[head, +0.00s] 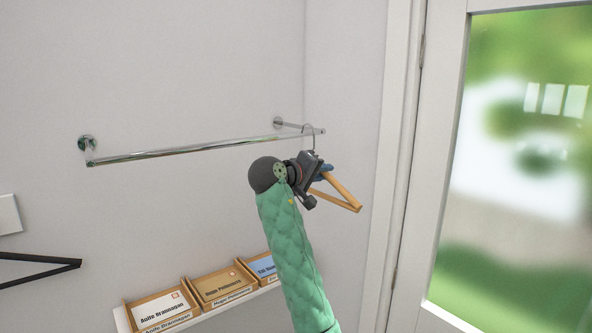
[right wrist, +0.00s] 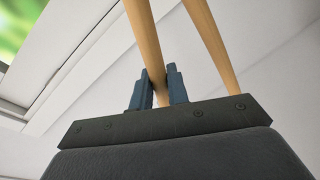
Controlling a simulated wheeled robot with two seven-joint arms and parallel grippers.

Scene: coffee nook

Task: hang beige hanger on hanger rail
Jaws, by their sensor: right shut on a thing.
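The hanger rail (head: 200,148) is a shiny metal bar fixed to the wall by a bracket at each end. The beige hanger (head: 341,190) is at the rail's right end, its wooden arms slanting down to the right. Its thin metal hook shows at the rail's right end; I cannot tell whether it rests on the bar or only overlaps it in the picture. My right gripper (head: 318,174) is shut on the hanger, just below that end. In the right wrist view, the blue fingers (right wrist: 160,88) close around one wooden arm of the hanger (right wrist: 146,40). My left gripper is not in view.
Below the rail, a white shelf (head: 209,312) holds labelled wooden trays (head: 220,284) with cards. A black angular frame (head: 45,260) juts in at left. A white-framed glass door (head: 455,150) stands at right. The bar looks empty left of the hook.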

